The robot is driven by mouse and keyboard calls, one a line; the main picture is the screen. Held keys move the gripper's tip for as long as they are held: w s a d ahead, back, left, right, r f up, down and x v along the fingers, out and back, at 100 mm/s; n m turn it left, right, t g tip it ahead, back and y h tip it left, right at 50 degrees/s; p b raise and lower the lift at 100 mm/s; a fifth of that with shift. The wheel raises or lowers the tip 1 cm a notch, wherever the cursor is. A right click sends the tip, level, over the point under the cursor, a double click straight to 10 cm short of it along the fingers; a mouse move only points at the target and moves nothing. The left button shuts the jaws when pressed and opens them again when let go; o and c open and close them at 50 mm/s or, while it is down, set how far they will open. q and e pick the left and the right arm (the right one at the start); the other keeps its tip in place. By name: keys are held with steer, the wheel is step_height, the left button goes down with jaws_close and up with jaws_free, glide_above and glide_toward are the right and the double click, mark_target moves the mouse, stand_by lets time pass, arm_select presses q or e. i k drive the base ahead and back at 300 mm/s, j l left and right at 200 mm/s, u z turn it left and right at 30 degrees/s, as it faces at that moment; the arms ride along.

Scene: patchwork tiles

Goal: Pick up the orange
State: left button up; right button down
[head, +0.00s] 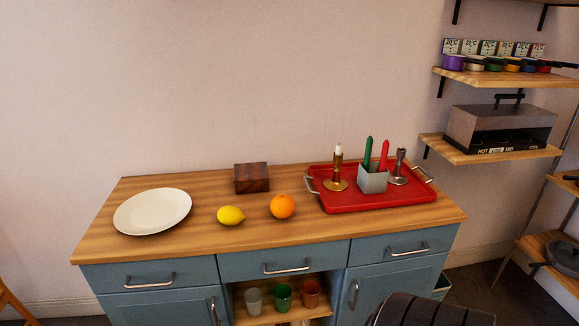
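The orange (283,206) sits on the wooden top of a blue cabinet (150,225), near the middle and towards the front. It stands apart from the yellow lemon (231,215) on its left and the red tray (345,203) on its right. Nothing covers it. Neither of my grippers shows in the head view.
A white plate (152,211) lies at the left. A dark wooden block (251,178) is behind the fruit. The tray holds a brass candlestick (337,170), a grey box (372,181) with green and red candles, and a darker candlestick (401,168). Wall shelves are at right.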

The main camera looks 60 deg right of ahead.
mark_target(282, 205)
steer(key=z, duration=1.65)
steer(key=l, duration=0.05)
